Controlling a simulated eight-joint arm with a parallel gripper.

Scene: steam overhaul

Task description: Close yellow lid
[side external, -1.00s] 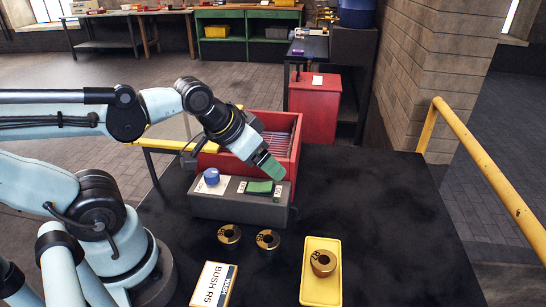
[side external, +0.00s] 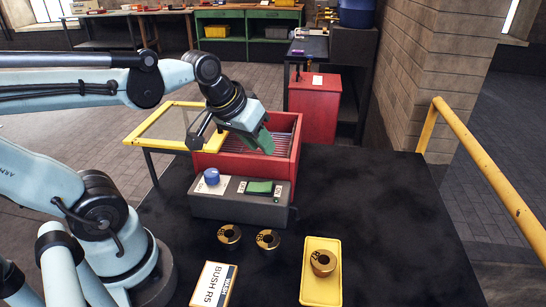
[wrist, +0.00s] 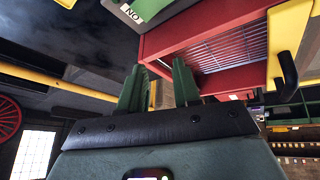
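The yellow lid (side external: 160,140) is a yellow frame around a clear panel. It lies swung open, roughly level, to the left of the red box (side external: 246,166). A black handle (side external: 199,130) is on its edge nearest the box; the lid's yellow edge (wrist: 283,40) and handle (wrist: 287,72) also show at right in the wrist view. My gripper (side external: 262,142) has green fingers and hangs above the red box, right of the lid and apart from it. In the wrist view its fingers (wrist: 158,88) stand apart with nothing between them.
A grey control box (side external: 225,206) with a blue knob (side external: 211,176) and green switch (side external: 260,187) stands before the red box. Two bronze rings, a bush carton (side external: 213,285) and a yellow tray (side external: 321,252) holding a ring lie in front. The black table's right side is clear.

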